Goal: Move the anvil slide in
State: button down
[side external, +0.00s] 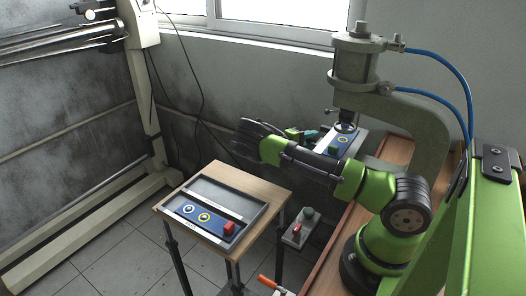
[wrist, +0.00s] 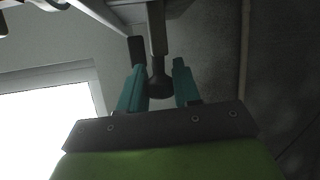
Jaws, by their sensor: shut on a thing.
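The anvil slide (side external: 347,143), a blue plate with a green block on it, sits beneath the ram of the green pneumatic press (side external: 356,62). My gripper (side external: 299,133) is at the left side of the slide, with its teal fingers partly hidden behind my arm. In the wrist view my gripper (wrist: 158,84) has its two teal fingers on either side of a dark round knob (wrist: 160,89) on a grey stem, and it is shut on this knob. The knob looks like the slide's handle, but its join to the slide is not clear.
A small wooden table (side external: 263,185) at the front left holds a grey tray (side external: 247,193) with a blue plate and a red block. A control box (side external: 299,232) with a red and a green button stands between table and bench. A wooden bench (side external: 395,150) carries the press.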

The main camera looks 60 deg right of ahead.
jog(key=shift+s, duration=0.3)
jog(key=c, duration=0.9)
grip_release()
jog(key=shift+w, duration=0.1)
jog(key=shift+w+a, duration=0.15)
jog(key=shift+a, duration=0.1)
jog(key=v, duration=1.6)
jog(key=shift+a, duration=0.2)
